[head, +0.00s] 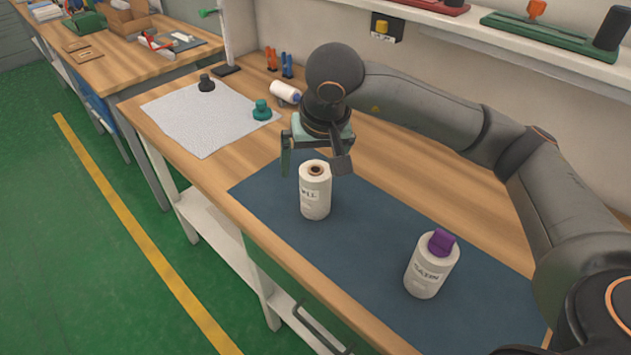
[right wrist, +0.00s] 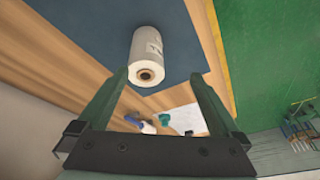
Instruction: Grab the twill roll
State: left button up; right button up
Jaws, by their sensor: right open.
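A white roll (head: 316,197) with a label ending in "ILL" stands upright on the dark blue mat (head: 375,240), its brown core hole facing up. My right gripper (head: 314,166) is open over the top of this roll, one finger to each side in the head view. In the right wrist view the roll (right wrist: 158,48) lies just beyond and between the open fingertips (right wrist: 159,77), with no clear contact. A second white roll (head: 430,272), labelled like "SATIN", stands nearer on the mat with a purple piece (head: 441,242) on top. My left gripper is out of view.
A white roll (head: 285,92) lies on its side at the back of the wooden bench. A pale cloth (head: 200,122) lies left, with black (head: 207,84) and teal (head: 262,111) knobbed pieces on it. A wall shelf (head: 470,30) runs behind. The mat between the standing rolls is clear.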

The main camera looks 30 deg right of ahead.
aim_at(316, 173)
jog(key=shift+h, duration=0.5)
jog(key=w+d+f, duration=0.1)
jog(key=w+f, duration=0.1)
jog(key=f, duration=0.1)
jog(key=w+d+f, duration=0.1)
jog(key=f, duration=0.1)
jog(key=shift+w+d+f+p, duration=0.1)
jog(key=shift+w+d+p, duration=0.1)
jog(key=shift+d+p, duration=0.15)
jog(key=shift+p+x, duration=0.55)
jog(key=shift+x, duration=2.15)
jog(key=c, duration=1.4)
jog(key=shift+c, duration=0.7)
